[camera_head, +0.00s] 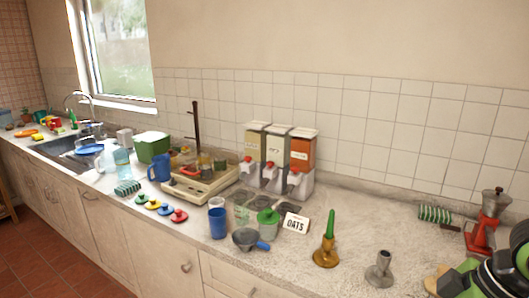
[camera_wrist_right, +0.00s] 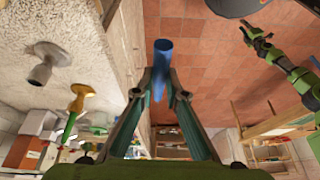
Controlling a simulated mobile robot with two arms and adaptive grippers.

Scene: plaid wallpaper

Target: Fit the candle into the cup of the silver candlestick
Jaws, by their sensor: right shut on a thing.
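A blue candle (camera_wrist_right: 163,50) is gripped between the fingertips of my right gripper (camera_wrist_right: 161,88). In the right wrist view it is over the floor, beside the counter edge and apart from the candlesticks. The silver candlestick (camera_head: 380,270) stands upright on the counter at the front right, its cup empty; it also shows in the right wrist view (camera_wrist_right: 44,66). My left gripper (camera_wrist_right: 254,30) is small in the right wrist view, its fingers apart and empty. In the head view only part of my right arm shows, at the lower right; the candle is out of that view.
A brass candlestick (camera_head: 325,254) with a green candle (camera_head: 330,224) stands left of the silver one. A red grinder (camera_head: 486,228) and a green striped item (camera_head: 434,214) are behind on the right. An oats sign (camera_head: 296,223), scoop (camera_head: 248,239) and dispensers (camera_head: 278,150) stand further left.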

